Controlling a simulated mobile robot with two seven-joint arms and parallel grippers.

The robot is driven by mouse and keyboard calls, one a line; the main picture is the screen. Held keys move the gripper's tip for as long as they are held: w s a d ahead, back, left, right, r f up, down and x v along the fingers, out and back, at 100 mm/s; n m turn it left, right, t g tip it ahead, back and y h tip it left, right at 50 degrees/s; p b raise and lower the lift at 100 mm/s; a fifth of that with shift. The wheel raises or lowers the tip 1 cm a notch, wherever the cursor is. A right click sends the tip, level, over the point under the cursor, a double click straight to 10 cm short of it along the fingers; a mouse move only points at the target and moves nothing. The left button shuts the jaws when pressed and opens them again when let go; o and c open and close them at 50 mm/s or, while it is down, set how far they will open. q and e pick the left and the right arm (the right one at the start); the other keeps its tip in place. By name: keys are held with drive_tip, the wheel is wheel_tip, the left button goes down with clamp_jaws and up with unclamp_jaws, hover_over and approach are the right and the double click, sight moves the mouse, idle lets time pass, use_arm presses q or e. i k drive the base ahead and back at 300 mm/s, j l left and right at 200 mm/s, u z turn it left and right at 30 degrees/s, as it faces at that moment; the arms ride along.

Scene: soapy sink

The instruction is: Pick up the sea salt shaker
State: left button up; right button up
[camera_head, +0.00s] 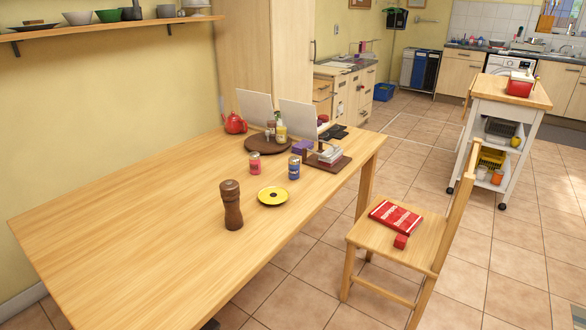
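I cannot tell for sure which object is the sea salt shaker, as no label is readable. A dark brown wooden mill (232,205) stands upright near the right edge of the wooden table (130,250). Small containers stand around a yellowish bottle (281,131) on a round brown tray (255,145) farther back; they are too small to make out. Neither of my grippers is in view.
A yellow plate (272,196), a pink can (255,163) and a blue can (294,168) are near the mill. A red teapot (235,123) stands at the back. A chair (420,240) is at the right. The near left tabletop is bare.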

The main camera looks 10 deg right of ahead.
sight(294, 161)
drive_tip(key=u, duration=0.5)
drive_tip(key=l+u, duration=0.1)
drive_tip(key=u, duration=0.25)
drive_tip(key=i+l+u, duration=0.1)
drive_tip(key=u, duration=0.2)
drive_tip(key=l+u, duration=0.15)
drive_tip(key=u, duration=0.2)
drive_tip(key=i+l, duration=0.1)
drive_tip(key=l, duration=0.8)
